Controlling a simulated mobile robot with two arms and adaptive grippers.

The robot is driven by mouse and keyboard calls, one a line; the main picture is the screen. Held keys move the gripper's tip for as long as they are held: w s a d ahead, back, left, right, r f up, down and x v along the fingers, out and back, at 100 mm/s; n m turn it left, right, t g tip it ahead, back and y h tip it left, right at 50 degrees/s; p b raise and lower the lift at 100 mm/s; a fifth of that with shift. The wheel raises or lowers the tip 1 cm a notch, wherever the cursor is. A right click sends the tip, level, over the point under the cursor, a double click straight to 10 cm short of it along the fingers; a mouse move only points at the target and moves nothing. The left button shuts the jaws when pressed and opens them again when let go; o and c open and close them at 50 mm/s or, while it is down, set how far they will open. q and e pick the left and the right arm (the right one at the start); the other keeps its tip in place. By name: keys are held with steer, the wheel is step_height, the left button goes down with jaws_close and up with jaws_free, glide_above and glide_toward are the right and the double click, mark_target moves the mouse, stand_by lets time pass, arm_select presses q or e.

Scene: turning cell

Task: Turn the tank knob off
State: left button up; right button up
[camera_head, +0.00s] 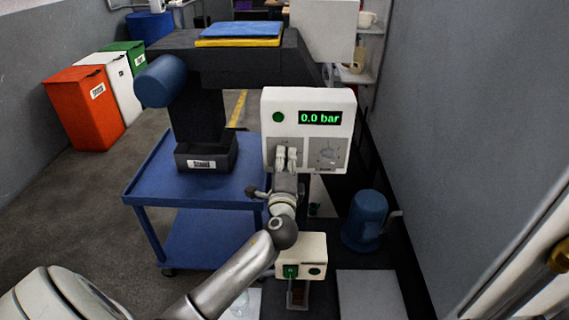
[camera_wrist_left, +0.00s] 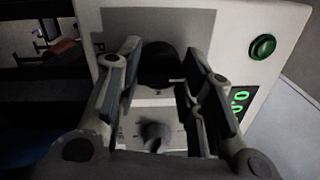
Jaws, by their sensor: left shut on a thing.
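A white control panel (camera_head: 309,98) stands upright with a green display (camera_head: 320,118) reading 0.0 bar. My left gripper (camera_head: 286,157) is at the panel's lower left and hides what is behind it there. In the left wrist view its fingers (camera_wrist_left: 160,82) are shut on a black round knob (camera_wrist_left: 160,62), one finger on each side. A second, smaller knob (camera_wrist_left: 154,134) sits on a pale plate; that plate shows right of the gripper in the head view (camera_head: 329,153). I cannot read which knob is the tank's. My right gripper is out of view.
A green round button (camera_head: 278,117) is left of the display. A grey wall is on the right.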

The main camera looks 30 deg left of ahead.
arm_select(q)
steer(key=shift+f, duration=0.2)
steer(key=o, duration=1)
steer(key=shift+r, duration=0.1)
steer(key=shift+o, duration=0.2)
steer(key=shift+d, duration=0.1)
steer(key=r+v, duration=0.1)
steer(key=v, duration=1.1)
steer(key=shift+f, duration=0.45)
